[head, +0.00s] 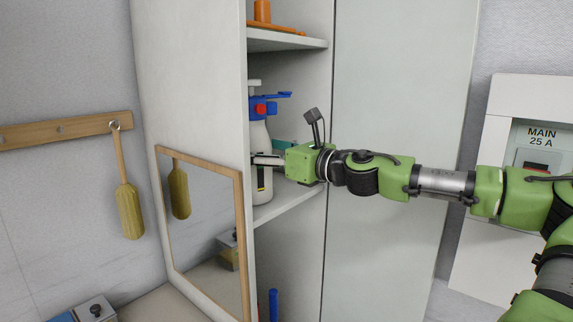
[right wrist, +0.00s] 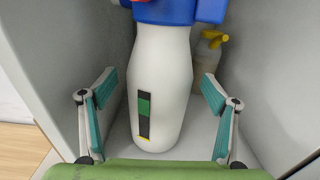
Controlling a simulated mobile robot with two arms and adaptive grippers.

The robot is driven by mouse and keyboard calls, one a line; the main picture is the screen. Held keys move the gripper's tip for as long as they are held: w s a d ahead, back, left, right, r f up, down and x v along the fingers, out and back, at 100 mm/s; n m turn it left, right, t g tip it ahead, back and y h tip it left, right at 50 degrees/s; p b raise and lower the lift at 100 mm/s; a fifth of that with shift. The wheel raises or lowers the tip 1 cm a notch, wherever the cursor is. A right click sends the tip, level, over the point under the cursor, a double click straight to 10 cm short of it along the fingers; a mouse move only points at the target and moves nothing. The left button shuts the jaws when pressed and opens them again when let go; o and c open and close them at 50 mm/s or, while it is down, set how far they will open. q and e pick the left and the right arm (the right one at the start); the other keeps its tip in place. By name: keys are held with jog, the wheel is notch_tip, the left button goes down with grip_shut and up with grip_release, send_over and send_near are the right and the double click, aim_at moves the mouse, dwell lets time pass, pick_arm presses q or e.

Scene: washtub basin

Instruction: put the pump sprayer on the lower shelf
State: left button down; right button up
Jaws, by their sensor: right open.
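The pump sprayer (head: 259,135) is a white bottle with a blue head and a red knob. It stands upright on the middle shelf (head: 292,205) of the open cabinet. In the right wrist view the sprayer's white body (right wrist: 160,85) carries a black and green strip and rests on the shelf floor. My right gripper (head: 268,158) reaches in from the right at body height. Its teal-padded fingers are spread wide, one to each side of the bottle, with visible gaps. My left gripper is not in view.
An upper shelf (head: 285,41) holds an orange object (head: 263,12). A bottle with a yellow trigger (right wrist: 209,55) stands behind the sprayer at right. A blue object (head: 273,303) is in the space below. Cabinet walls are close on both sides. A framed mirror (head: 205,225) is at left.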

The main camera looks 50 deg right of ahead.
jog(key=s+b, duration=0.4)
jog(key=s, duration=0.5)
jog(key=shift+s+d+b, duration=0.15)
jog(key=shift+s+b, duration=0.05)
jog(key=shift+b, duration=0.15)
